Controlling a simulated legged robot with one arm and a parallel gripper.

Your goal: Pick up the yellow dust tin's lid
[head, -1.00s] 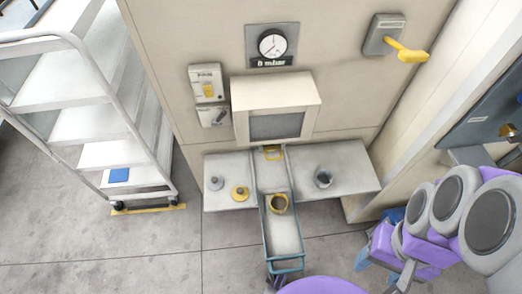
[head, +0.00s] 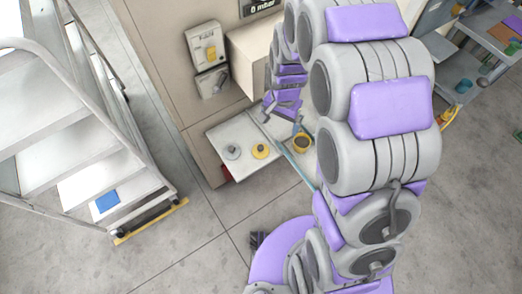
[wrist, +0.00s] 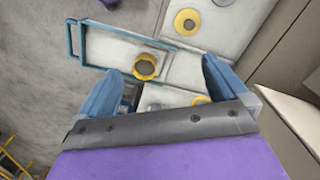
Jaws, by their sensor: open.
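The yellow lid (head: 260,151), a flat disc with a grey knob, lies on the white left shelf. It also shows in the wrist view (wrist: 187,22), above and beyond my fingertips. The open yellow tin (head: 302,143) stands on the tray to the lid's right; the wrist view shows it (wrist: 145,66) near the gap between my fingers. My gripper (head: 283,113) is above the shelf and tray area, apart from the lid. Its blue fingers (wrist: 163,66) are spread with nothing between them. My arm hides the right shelf in the head view.
A grey lid (head: 232,151) lies left of the yellow one. The tray (wrist: 95,45) has a teal frame and handle. A beige cabinet with a projecting hood (head: 250,60) rises behind. A white stepped cart (head: 95,185) stands at left. Floor in front is clear.

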